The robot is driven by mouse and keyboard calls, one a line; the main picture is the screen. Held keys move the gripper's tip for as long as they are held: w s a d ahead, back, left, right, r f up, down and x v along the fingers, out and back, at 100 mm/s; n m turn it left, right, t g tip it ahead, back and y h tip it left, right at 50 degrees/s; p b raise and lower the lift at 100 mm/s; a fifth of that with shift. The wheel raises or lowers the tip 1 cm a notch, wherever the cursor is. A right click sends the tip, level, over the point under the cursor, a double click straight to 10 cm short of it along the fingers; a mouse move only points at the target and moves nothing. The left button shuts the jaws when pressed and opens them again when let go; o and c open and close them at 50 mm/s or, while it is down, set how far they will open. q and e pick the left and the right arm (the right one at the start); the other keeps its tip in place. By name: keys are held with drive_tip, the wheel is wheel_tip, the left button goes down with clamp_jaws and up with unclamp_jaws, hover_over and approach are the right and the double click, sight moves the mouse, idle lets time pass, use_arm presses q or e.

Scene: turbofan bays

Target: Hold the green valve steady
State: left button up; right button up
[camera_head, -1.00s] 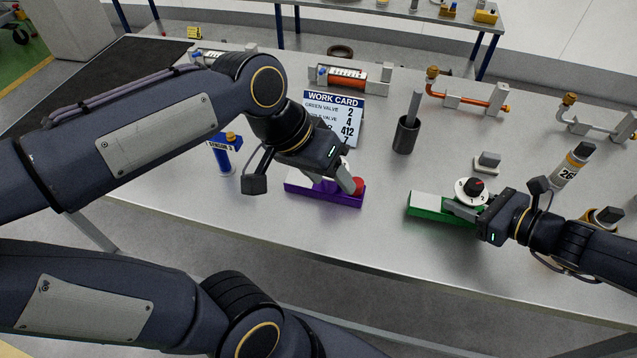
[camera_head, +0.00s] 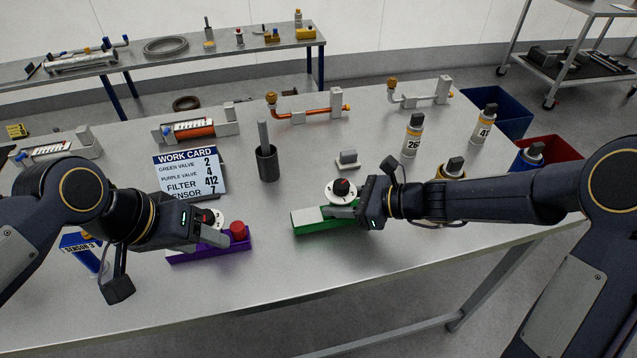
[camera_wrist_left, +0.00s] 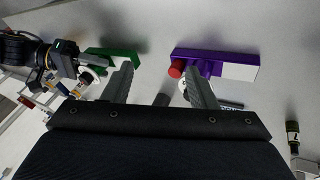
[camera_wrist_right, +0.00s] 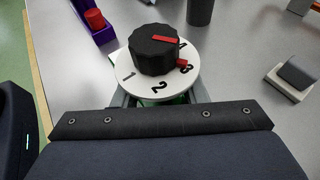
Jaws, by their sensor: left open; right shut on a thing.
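The green valve (camera_head: 310,222) lies on the table with a white dial (camera_head: 341,188) and black knob. My right gripper (camera_head: 345,210) is shut on its body, under the dial. In the right wrist view the dial (camera_wrist_right: 125,88) shows 1, 2 and 3, and the knob (camera_wrist_right: 153,50) has a red pointer; the dial hides the fingertips. The purple valve (camera_head: 212,250) has a red button (camera_head: 238,230). My left gripper (camera_head: 222,234) is open and empty at the purple valve; its spread fingers show in the left wrist view (camera_wrist_left: 158,82). I cannot tell if it touches.
The work card (camera_head: 190,174) stands behind the valves, reading green valve 2, purple valve 4. A dark cup with a rod (camera_head: 267,162), a small grey block (camera_head: 347,160) and numbered bottles (camera_head: 413,135) stand nearby. A blue sensor (camera_head: 82,252) is at left. The table's front edge is close.

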use_arm(q)
drive_tip(key=w+d+r+n+g, duration=0.2)
drive_tip(key=w+r, duration=0.2)
drive_tip(key=w, duration=0.4)
drive_tip(key=n+g+y, duration=0.2)
drive_tip(key=n+y, duration=0.2)
drive_tip(key=n, duration=0.1)
approach(342, 183)
wheel_tip(342, 183, down, 9)
drive_tip(key=shift+r, duration=0.15)
drive_tip(key=c, duration=1)
